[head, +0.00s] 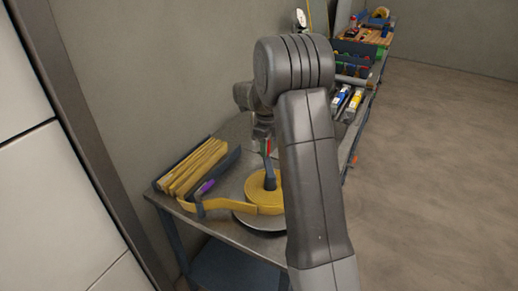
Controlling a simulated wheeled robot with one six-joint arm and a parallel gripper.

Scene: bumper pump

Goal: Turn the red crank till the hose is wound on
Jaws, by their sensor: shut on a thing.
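The hose (264,192) is flat and yellow. Part of it lies coiled in a thick roll on a round reel (250,222) on the table. A strip runs left from the roll past a grey post to a tray (165,189), where more hose lies in folds. My gripper (263,139) is above the roll, shut on the red crank (268,147), of which only a small red part shows. My arm hides the right side of the roll and reel, and most of the crank.
The grey metal table (224,223) stands against the wall. A purple thing (207,186) is beside the tray. Open floor (430,180) is to the right.

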